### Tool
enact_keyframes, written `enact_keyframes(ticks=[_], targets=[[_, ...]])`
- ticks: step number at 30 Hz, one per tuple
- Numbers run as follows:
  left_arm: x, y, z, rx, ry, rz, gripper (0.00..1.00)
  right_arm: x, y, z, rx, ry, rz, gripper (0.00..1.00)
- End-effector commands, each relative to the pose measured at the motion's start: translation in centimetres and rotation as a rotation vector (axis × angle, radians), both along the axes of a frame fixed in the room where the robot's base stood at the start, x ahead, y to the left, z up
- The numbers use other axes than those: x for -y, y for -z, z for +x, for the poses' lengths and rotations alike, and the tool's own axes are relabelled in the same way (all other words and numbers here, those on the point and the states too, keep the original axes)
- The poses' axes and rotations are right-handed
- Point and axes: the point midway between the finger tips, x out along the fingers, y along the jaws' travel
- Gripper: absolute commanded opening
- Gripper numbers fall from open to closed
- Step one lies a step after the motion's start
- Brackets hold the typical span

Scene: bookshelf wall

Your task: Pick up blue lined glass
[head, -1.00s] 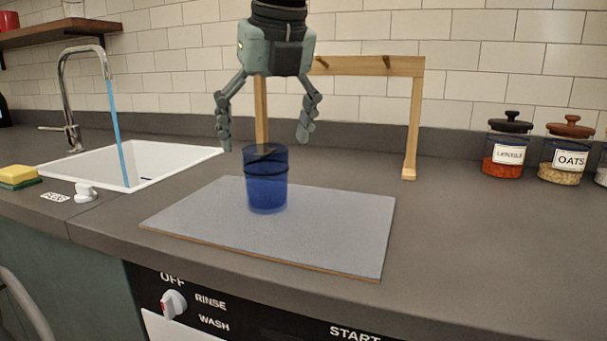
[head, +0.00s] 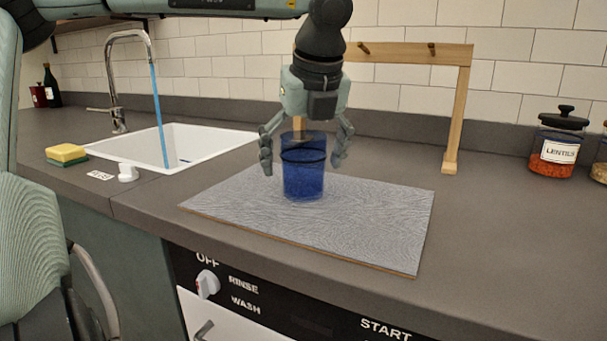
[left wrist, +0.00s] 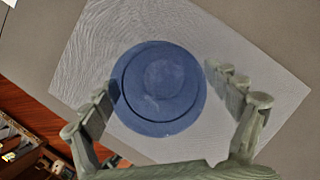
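The blue lined glass (head: 303,172) stands upright on a grey mat (head: 375,215) on the counter. It is see-through blue with a dark line around its upper part. My left gripper (head: 306,158) points down over the glass, fingers spread to either side of its upper part. The left gripper is open and holds nothing. My right gripper is in neither view.
A wooden rack (head: 456,115) stands behind the mat. A white sink (head: 200,143) with running water and a sponge (head: 66,153) are at the left. A lentils jar (head: 556,150) is at the right. The counter right of the mat is clear.

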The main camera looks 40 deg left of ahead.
Motion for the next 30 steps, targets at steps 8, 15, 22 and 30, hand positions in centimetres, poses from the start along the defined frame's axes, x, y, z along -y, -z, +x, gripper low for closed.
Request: enact_keyframes(ticks=[8, 15, 22, 30], targets=[[0.0, 0.0, 0.0, 0.000, 0.000, 0.000, 0.55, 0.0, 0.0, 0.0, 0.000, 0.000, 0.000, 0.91], [0.0, -0.1, 0.0, 0.000, 0.000, 0.000, 0.26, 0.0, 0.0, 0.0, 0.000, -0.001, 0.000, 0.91], [0.0, -0.2, 0.0, 0.001, 0.000, 0.002, 0.20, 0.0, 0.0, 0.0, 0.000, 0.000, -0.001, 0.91], [0.0, -2.3, 0.1, 0.005, -0.001, 0.003, 0.20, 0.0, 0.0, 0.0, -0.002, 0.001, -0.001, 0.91]])
